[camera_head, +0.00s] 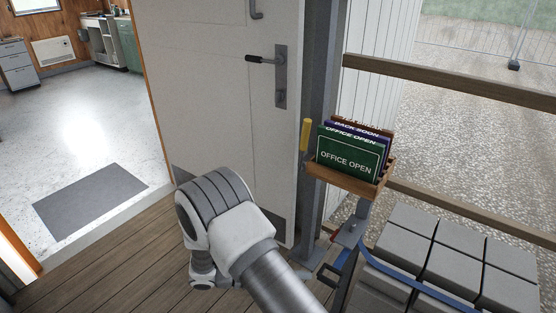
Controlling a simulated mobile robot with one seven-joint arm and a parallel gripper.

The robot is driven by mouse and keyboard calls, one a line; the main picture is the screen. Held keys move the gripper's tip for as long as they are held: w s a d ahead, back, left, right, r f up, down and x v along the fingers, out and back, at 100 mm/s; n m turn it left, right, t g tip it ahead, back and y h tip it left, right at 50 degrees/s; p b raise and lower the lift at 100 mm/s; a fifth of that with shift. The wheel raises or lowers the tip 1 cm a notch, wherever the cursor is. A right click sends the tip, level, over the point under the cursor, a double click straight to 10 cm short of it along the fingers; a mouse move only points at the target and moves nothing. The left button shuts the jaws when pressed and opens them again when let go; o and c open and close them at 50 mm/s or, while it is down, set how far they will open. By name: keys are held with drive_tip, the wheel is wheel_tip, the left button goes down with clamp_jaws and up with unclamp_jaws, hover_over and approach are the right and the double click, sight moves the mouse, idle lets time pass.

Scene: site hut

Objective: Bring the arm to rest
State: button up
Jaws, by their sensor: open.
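My arm shows in the lower middle of the head view. Its grey tube (275,285) runs up from the bottom edge to a white and grey joint (215,212). A smaller white link (203,270) hangs below that joint over the deck boards. My gripper cannot be made out in this view, and no fingers show. Nothing held by the arm is visible. The arm covers part of the deck and of the lower door edge.
A white door (215,90) with a black-handled lever stands open behind the arm. Right of it, a wooden box (345,178) holds several signs, the front one reading "OFFICE OPEN" (348,158). Strapped grey blocks (455,255) fill the lower right. A grey mat (90,200) lies inside the doorway.

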drive_tip(key=s+d+r+m+g+y, duration=0.2)
drive_tip(key=d+r+m+y, duration=0.15)
drive_tip(key=r+m, duration=0.45)
drive_tip(key=s+d+r+m+g+y, duration=0.25)
drive_tip(key=r+m+y, duration=0.25)
drive_tip(key=r+m, duration=0.3)
drive_tip(key=s+d+r+m+t+y, duration=0.4)
drive_tip(key=s+r+m+t+y, duration=0.4)
drive_tip(key=s+r+m, duration=0.4)
wheel_tip(320, 180, up, 24)
drive_tip(key=w+m+p, duration=0.1)
drive_tip(key=p, duration=2.1)
drive_tip(key=shift+a+f+m, duration=0.25)
drive_tip(key=shift+a+m, duration=0.05)
drive_tip(key=shift+m, duration=0.1)
drive_tip(key=shift+t+h, duration=0.25)
